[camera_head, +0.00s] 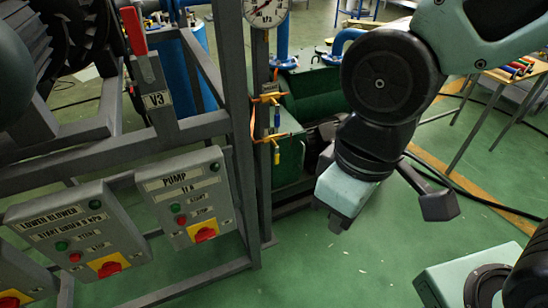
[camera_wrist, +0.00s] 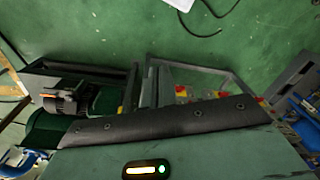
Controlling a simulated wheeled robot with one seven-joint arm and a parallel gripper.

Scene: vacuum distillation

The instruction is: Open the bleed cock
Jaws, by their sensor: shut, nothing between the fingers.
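Two small brass cocks are on the upright post in the head view: an upper one (camera_head: 268,98) with a blue handle hanging down, and a lower one (camera_head: 273,138) with a yellow handle. No readable label shows which is the bleed cock. My gripper (camera_head: 338,222) is to the right of and below both cocks, apart from them, pointing down over the floor. It is shut and empty, and its fingertips are barely visible. In the wrist view, my teal gripper body and a dark bar fill the lower part; neither cock can be made out there.
A pressure gauge (camera_head: 267,11) tops the post. The PUMP panel (camera_head: 188,197) and the LOWER BLOWER panel (camera_head: 80,234) stand on the grey frame at left, below the V3 label (camera_head: 157,99). Green machinery (camera_head: 307,100) stands behind the post. Green floor is open at lower centre.

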